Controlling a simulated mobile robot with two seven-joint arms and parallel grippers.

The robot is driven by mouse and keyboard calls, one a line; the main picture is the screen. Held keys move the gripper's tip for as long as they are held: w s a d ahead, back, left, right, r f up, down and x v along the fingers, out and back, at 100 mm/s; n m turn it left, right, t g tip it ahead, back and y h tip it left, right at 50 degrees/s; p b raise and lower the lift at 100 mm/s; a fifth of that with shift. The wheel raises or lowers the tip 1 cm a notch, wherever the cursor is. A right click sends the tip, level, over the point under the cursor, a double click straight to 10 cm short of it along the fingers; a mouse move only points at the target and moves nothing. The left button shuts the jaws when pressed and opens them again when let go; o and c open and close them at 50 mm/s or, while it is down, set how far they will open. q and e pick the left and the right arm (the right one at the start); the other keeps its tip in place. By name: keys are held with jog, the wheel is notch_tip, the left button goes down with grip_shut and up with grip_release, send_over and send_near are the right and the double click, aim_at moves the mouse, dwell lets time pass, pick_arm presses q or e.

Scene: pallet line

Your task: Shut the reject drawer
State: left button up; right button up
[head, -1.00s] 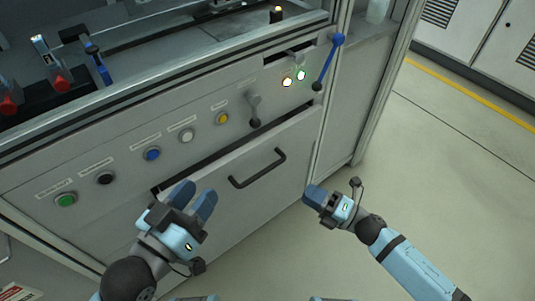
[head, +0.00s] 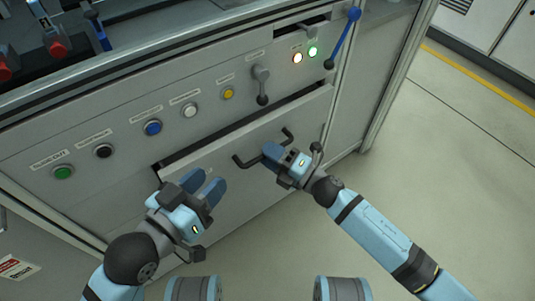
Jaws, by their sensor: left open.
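The reject drawer (head: 235,188) is a grey front low in the cabinet. A dark gap along its top edge shows that it stands slightly open. Its black bar handle (head: 242,161) shows at both ends, with the middle hidden behind my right gripper. My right gripper (head: 271,152) is at the handle; its fingers overlap in this view, so I cannot tell whether they grip it. My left gripper (head: 204,184) is open and empty, in front of the left part of the drawer front.
Above the drawer is a panel with several buttons, including a green one (head: 63,173) and a blue one (head: 153,127), and a grey lever (head: 262,85). A blue-ended lever (head: 343,38) is at the panel's right end. The floor (head: 440,170) at right is clear.

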aim_at(259, 142)
jog(key=shift+w+a+r, duration=0.1)
jog(key=shift+w+a, duration=0.1)
jog(key=shift+a, duration=0.15)
jog(key=shift+c, duration=0.5)
grip_shut()
jog(key=shift+w+a, duration=0.6)
jog(key=shift+w, duration=0.3)
jog(key=shift+w+a, duration=0.6)
jog(key=shift+w, duration=0.25)
jog(key=shift+r, duration=0.1)
